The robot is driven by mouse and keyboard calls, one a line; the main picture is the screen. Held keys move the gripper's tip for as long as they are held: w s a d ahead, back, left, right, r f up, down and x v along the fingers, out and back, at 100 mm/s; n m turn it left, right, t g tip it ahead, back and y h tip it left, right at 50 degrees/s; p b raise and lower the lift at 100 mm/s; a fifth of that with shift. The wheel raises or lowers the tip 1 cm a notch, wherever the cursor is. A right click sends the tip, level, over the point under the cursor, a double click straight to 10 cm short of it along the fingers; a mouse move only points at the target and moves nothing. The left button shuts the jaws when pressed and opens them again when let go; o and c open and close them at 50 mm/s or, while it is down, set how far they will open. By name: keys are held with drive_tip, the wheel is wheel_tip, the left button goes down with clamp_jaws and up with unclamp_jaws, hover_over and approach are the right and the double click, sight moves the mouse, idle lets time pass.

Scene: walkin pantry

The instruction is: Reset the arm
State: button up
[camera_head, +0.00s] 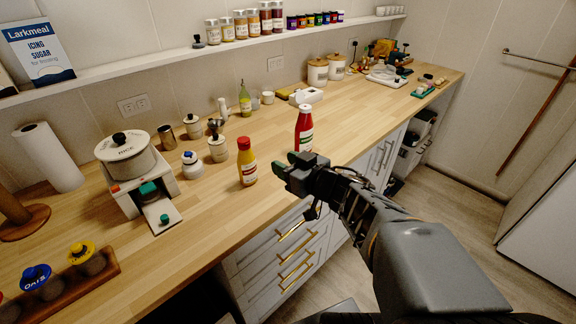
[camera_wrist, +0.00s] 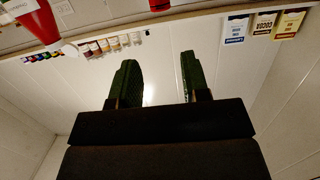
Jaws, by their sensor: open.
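My gripper (camera_head: 302,168) is at the end of my dark arm, above the front edge of the wooden counter (camera_head: 340,105) in the head view. In the wrist view the two green-padded fingers of my gripper (camera_wrist: 158,80) stand apart with nothing between them. A red bottle with a white cap (camera_head: 304,129) stands upright just behind my gripper in the head view.
A rice pot (camera_head: 126,152) on a stand, small jars and a paper towel roll (camera_head: 48,157) fill the counter's left. White canisters (camera_head: 318,72) stand farther back. A wall shelf (camera_head: 180,52) holds spice jars. White drawers (camera_head: 285,262) are below; floor at right is clear.

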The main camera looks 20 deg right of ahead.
idle(0.3)
drive_tip(key=s+d+f+m+g+h, duration=0.3)
drive_tip(key=d+f+m+g+h, duration=0.2)
drive_tip(key=d+h, duration=0.55)
drive_tip(key=s+a+g+y+p, duration=0.3)
drive_tip(key=s+a+g, duration=0.3)
drive_tip(key=a, duration=0.6)
drive_tip(key=shift+s+a+f+n+y, duration=0.35)
drive_tip(key=shift+s+y, duration=0.4)
drive_tip(key=shift+s, duration=0.45)
